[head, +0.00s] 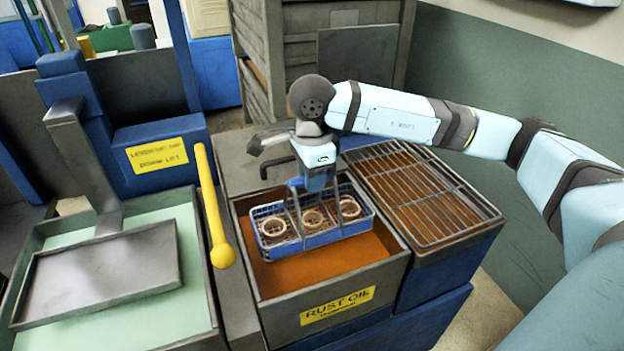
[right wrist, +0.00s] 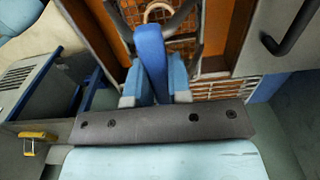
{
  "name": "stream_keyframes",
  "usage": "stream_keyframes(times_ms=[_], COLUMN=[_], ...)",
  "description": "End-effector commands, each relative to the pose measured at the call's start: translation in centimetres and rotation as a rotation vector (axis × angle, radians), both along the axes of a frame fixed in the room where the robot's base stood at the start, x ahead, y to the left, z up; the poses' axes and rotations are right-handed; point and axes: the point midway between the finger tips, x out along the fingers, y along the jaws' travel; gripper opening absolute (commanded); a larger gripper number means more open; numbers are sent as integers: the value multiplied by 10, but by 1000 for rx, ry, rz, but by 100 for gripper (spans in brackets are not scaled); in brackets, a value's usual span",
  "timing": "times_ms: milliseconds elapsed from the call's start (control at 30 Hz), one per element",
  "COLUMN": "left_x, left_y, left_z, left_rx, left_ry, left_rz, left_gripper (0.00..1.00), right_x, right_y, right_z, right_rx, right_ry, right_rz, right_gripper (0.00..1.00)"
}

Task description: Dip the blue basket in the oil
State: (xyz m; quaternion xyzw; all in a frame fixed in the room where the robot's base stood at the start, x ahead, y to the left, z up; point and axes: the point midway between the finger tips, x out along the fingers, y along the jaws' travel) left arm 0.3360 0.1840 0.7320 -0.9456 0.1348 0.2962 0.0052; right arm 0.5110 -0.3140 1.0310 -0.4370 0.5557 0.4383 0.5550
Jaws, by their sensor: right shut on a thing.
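The blue wire basket (head: 340,228) holds three tan rings (head: 311,219) and is inside the opening of the rust oil tank (head: 290,318), over the orange-brown oil (head: 330,268). It looks roughly level. I cannot tell whether its bottom touches the oil. My right gripper (head: 312,185) is above the basket, shut on its blue handle. In the right wrist view the gripper (right wrist: 155,92) has its fingers on both sides of the blue handle (right wrist: 150,48), with mesh and part of one ring beyond. My left gripper is not in view.
A metal drain grate (head: 425,195) lies right of the tank. A yellow lever (head: 212,205) stands to its left. Farther left, a grey tray (head: 100,272) sits over a pale green bath (head: 180,225). A grey cabinet (head: 355,65) rises behind.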

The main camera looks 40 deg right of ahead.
Motion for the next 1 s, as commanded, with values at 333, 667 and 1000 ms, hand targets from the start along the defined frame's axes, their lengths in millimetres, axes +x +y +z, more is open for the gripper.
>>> stream_keyframes(times_ms=[333, 667, 1000], left_x=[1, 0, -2], left_y=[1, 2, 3], left_z=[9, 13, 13], left_rx=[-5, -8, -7], left_ry=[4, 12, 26], left_rz=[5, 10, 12], left_gripper=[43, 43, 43], right_x=[1, 1, 0], right_y=[0, 0, 0], right_z=[23, 41, 56], right_rx=[1, 1, 1], right_ry=[-4, -3, -3], right_rz=[0, 0, 0], right_gripper=[0, 0, 0])
